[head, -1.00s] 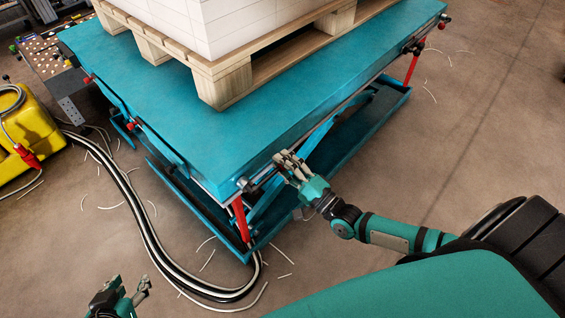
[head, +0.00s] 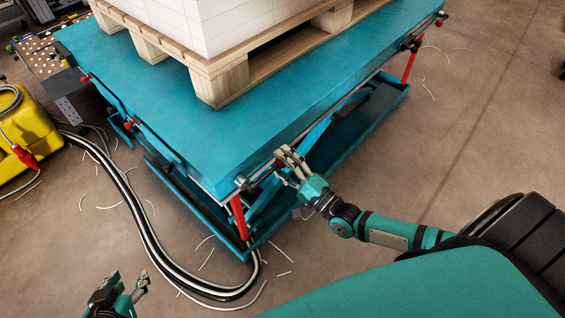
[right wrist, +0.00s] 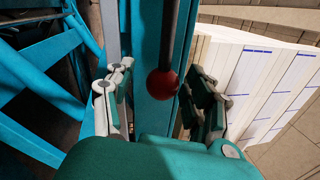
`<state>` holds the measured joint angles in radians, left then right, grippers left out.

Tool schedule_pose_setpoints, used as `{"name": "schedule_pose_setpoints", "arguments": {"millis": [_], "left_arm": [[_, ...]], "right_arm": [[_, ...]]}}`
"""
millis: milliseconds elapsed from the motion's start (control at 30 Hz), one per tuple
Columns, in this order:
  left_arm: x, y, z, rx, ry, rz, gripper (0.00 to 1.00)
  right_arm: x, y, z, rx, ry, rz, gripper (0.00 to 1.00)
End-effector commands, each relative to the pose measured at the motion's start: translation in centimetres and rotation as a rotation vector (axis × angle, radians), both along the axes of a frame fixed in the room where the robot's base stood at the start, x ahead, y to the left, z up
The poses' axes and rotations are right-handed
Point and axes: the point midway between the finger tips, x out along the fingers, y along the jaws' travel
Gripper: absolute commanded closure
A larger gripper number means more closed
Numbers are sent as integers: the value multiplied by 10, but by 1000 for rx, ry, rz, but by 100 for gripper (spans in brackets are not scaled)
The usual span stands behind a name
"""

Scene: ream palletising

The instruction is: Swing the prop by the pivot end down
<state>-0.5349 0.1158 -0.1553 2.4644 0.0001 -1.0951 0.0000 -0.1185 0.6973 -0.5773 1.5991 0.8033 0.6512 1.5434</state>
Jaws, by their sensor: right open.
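The red prop (head: 239,218) stands nearly upright at the near corner of the teal lift table (head: 130,90), between the tabletop and the lower frame. A dark pivot fitting (head: 243,184) is at its upper end. My right gripper (head: 287,162) is at the table's front edge, to the right of that fitting. In the right wrist view, a red ball knob (right wrist: 162,83) on a dark rod lies between the spread fingers of my right gripper (right wrist: 158,98), with gaps on both sides. My left gripper (head: 128,288) is low at the left, open and empty, away from the table.
A wooden pallet (head: 222,85) with white stacked reams (head: 250,25) stands on the table. Another red prop (head: 409,66) is at the far right corner. Thick cables (head: 140,225) run across the floor by a yellow unit (head: 25,135). Floor to the right is clear.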

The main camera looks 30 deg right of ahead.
Motion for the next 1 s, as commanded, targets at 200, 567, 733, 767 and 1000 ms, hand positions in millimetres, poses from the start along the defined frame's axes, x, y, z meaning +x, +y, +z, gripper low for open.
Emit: {"name": "schedule_pose_setpoints", "arguments": {"millis": [200, 567, 733, 767, 1000], "left_arm": [[0, 0, 0, 0, 0, 0, 60], [0, 0, 0, 0, 0, 0, 60], [0, 0, 0, 0, 0, 0, 60], [0, 0, 0, 0, 0, 0, 60], [0, 0, 0, 0, 0, 0, 60]], "right_arm": [[-25, -9, -6, -3, 4, 1, 45], [-92, -33, -20, -2, 6, 0, 45], [-108, -39, -23, -2, 3, -1, 45], [-109, -40, -23, -2, 3, -1, 45], [-112, -41, -24, -1, 3, -1, 45]]}}
